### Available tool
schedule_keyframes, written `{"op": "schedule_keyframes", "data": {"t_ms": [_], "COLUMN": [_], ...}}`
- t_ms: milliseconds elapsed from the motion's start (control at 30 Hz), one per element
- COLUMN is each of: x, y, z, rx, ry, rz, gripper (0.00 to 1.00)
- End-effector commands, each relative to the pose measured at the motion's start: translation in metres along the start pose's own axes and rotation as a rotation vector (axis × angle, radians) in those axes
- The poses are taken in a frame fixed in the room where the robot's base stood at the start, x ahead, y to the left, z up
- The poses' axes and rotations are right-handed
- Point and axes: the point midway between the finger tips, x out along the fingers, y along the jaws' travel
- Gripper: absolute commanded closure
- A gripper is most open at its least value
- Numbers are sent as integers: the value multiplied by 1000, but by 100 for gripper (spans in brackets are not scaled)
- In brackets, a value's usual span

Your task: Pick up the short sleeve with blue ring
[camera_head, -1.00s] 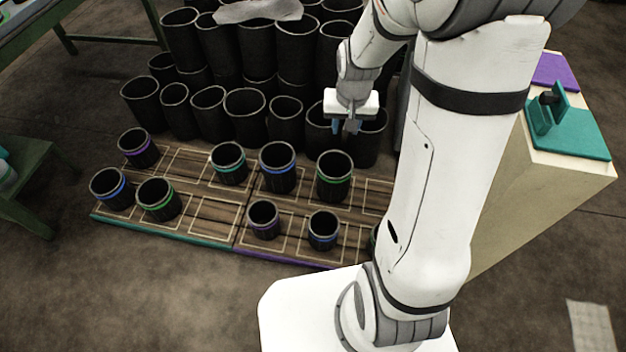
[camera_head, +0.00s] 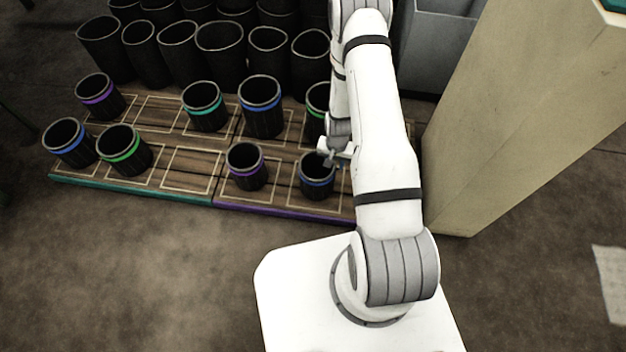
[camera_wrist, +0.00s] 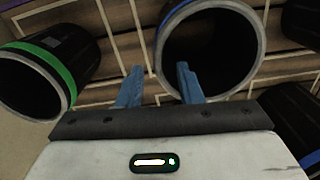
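The short sleeve with blue ring (camera_head: 317,177) stands upright at the front right of the wooden board, a black open-topped cup. It fills the upper middle of the wrist view (camera_wrist: 211,88). My gripper is beside it, mostly behind my arm in the head view. In the wrist view my gripper (camera_wrist: 160,70) is open, with two blue fingers apart. The right finger overlaps the sleeve's opening and the left finger is outside its rim. I cannot tell how far down the fingers reach. A larger blue-ringed sleeve (camera_head: 261,112) stands behind and to the left.
A purple-ringed sleeve (camera_head: 247,170) stands to the left. A green-ringed sleeve (camera_wrist: 75,60) is close by in the wrist view. Several other ringed sleeves stand on the board (camera_head: 192,166). Tall black sleeves crowd the back. A beige block (camera_head: 510,110) is on the right.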

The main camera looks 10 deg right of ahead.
Motion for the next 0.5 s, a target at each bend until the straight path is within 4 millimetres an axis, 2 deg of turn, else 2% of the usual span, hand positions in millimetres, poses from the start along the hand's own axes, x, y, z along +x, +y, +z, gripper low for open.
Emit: {"op": "schedule_keyframes", "data": {"t_ms": [100,267,500], "x": [17,29,65], "y": [1,1,1], "z": [1,0,0], "rx": [1,1,1], "ry": [-2,-1,-1], "rz": [1,0,1], "gripper": [67,67,67]}}
